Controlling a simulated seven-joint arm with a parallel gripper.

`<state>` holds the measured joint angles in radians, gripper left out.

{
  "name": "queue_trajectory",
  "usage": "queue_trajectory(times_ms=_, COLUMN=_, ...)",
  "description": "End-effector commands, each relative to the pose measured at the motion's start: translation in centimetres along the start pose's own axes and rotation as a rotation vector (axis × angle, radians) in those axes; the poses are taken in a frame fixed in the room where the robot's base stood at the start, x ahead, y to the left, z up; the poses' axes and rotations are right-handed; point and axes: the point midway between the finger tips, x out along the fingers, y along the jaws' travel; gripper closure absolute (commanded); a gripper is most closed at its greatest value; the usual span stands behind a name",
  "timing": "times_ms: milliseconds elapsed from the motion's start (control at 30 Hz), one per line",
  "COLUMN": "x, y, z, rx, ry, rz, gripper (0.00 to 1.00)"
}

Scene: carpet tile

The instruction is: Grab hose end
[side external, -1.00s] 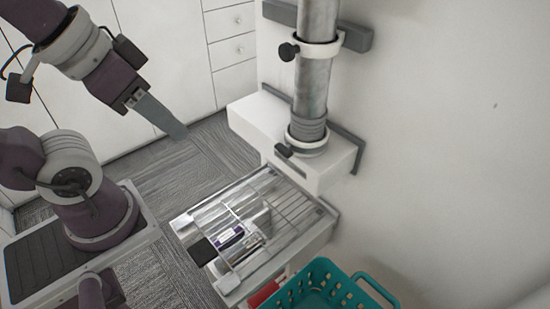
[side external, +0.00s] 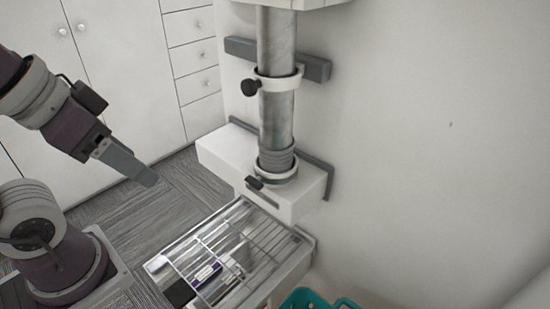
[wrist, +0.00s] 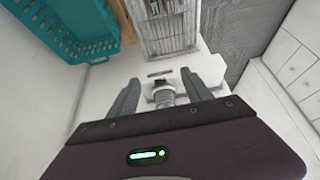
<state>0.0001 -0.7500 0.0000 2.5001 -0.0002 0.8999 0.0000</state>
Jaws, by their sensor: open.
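A silver ribbed hose (side external: 277,110) runs upright along the wall. Its lower end (side external: 276,160) sits in a pale collar with a dark clamp knob, on top of a white wall box (side external: 225,158). My gripper (side external: 150,179) is open and empty, to the left of the hose end and clear of it. In the wrist view my gripper (wrist: 160,82) has its two grey fingers spread, with the hose end (wrist: 165,98) showing between them in the picture. The wrist view does not settle how far off the hose is.
A wire-topped tray (side external: 225,255) with a purple-labelled item (side external: 205,275) sits below the wall box. A teal basket (side external: 305,299) stands in front. A clamp ring (side external: 278,79) holds the hose higher up. Cabinets (side external: 110,70) line the back; carpet lies between.

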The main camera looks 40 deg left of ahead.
Motion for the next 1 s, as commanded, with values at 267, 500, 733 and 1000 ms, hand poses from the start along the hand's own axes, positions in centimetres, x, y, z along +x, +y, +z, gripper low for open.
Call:
queue_trajectory(times_ms=267, x=0.0, y=0.0, z=0.0, rx=0.000, ry=0.000, rz=0.000, gripper=0.07)
queue_trajectory(times_ms=500, x=0.8, y=-0.8, z=-1.3, rx=0.038, ry=0.015, rz=-0.037, gripper=0.07)
queue_trajectory(times_ms=733, x=10.3, y=-4.7, z=-13.8, rx=0.657, ry=0.198, rz=-0.220, gripper=0.07)
queue_trajectory(times_ms=1000, x=20.1, y=3.8, z=-18.3, rx=1.211, ry=0.769, rz=0.174, gripper=0.07)
